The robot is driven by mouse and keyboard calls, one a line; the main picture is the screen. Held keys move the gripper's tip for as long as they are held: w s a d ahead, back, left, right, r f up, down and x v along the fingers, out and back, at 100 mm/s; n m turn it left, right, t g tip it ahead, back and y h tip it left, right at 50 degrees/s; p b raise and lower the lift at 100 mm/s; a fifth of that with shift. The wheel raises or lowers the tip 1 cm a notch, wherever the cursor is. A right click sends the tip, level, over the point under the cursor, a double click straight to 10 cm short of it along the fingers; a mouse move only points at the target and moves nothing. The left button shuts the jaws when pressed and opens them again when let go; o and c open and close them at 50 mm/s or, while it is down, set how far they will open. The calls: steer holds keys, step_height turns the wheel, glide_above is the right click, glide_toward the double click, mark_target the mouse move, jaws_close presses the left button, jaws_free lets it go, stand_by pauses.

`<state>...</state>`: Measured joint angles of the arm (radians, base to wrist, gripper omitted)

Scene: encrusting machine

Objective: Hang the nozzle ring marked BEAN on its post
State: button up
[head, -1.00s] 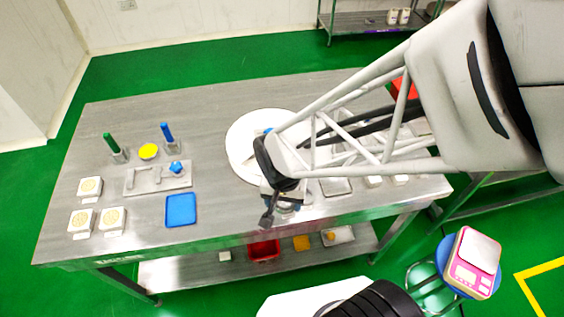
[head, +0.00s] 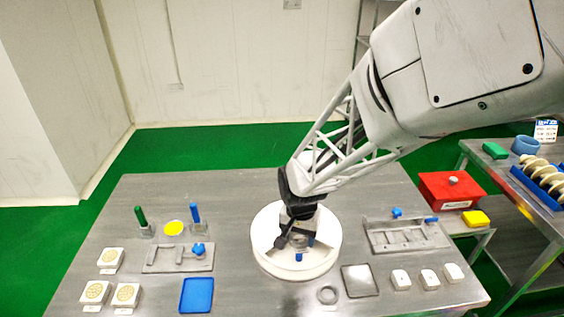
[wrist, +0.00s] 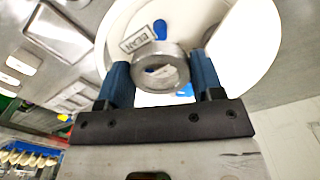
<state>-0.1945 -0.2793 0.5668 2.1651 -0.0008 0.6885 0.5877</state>
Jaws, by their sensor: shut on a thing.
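The ring's opening shows between the fingers. In the head view my gripper (head: 298,240) is over the white round plate (head: 268,262), mostly hidden by my wrist. A blue peg or knob (wrist: 160,29) shows just beyond the ring in the wrist view. A blue piece also shows at the plate's front in the head view (head: 298,257).
Metal fixtures stand left (head: 178,259) and right (head: 408,238). A blue tray (head: 197,295) and white moulds (head: 96,292) are at left. A red box (head: 451,190) is at right.

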mark_target(298, 245)
steer(key=shift+f, duration=0.2)
stand_by(0.4)
steer(key=shift+f, duration=1.75)
steer(key=shift+f, duration=2.15)
stand_by(1.4)
steer(key=o, duration=1.2)
steer(key=shift+o, duration=0.2)
steer(key=shift+r, duration=0.1)
steer(key=shift+r, duration=3.9)
